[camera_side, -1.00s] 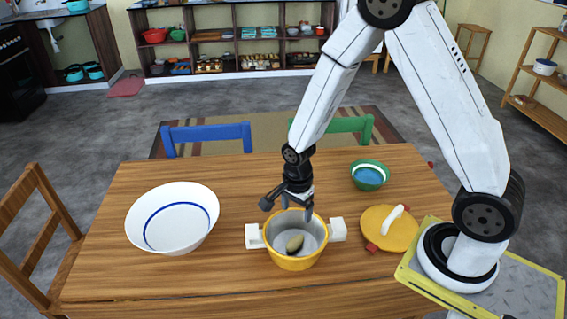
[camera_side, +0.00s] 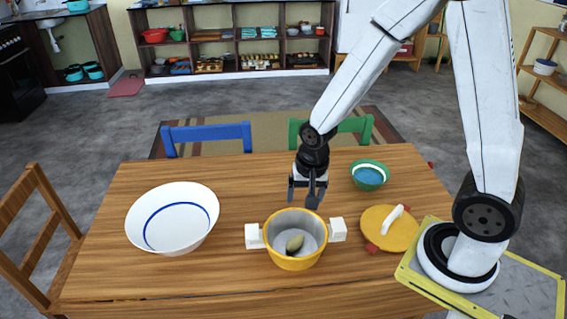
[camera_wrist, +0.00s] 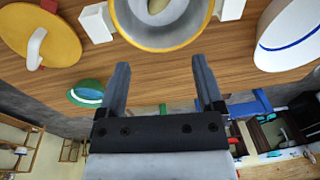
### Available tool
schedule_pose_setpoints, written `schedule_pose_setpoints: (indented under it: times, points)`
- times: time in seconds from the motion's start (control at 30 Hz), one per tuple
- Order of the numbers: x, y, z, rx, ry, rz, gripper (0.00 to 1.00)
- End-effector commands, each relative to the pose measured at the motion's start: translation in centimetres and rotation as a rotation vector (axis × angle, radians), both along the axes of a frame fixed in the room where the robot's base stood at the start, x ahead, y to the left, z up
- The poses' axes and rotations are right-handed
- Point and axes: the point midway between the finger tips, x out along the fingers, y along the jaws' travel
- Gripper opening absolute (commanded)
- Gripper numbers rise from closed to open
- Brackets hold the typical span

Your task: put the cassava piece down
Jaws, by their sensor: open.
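The cassava piece (camera_side: 294,243) is a small brownish-tan lump lying inside the yellow pot (camera_side: 291,262), which has white side handles. The pot's grey inside shows around it. In the wrist view the cassava piece (camera_wrist: 157,6) shows at the top edge, partly cut off, within the pot (camera_wrist: 165,47). My gripper (camera_side: 306,200) is open and empty, above the table behind the pot and apart from it. In the wrist view my gripper's two fingers (camera_wrist: 161,72) are spread with nothing between them.
A large white bowl (camera_side: 158,236) with a blue ring stands to the left. A yellow lid (camera_side: 384,236) with a white handle lies right of the pot. A green bowl (camera_side: 370,165) stands behind the lid. Bare table lies between the white bowl and the pot.

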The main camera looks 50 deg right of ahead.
Motion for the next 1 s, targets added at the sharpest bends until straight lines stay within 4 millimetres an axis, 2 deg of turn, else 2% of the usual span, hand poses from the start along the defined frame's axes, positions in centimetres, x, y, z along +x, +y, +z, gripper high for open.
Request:
schedule_pose_setpoints:
  times: [0.23, 0.5, 0.7, 1.0]
  points:
    - [-1.9, 0.2, 2.9, -0.055, -0.06, 0.381, 0.86]
    - [-3.7, 0.3, 4.7, -0.119, -0.103, 0.71, 0.86]
    - [-4.2, 0.3, 5.1, -0.138, -0.111, 0.799, 0.86]
    - [-4.2, 0.3, 5.1, -0.139, -0.112, 0.804, 0.86]
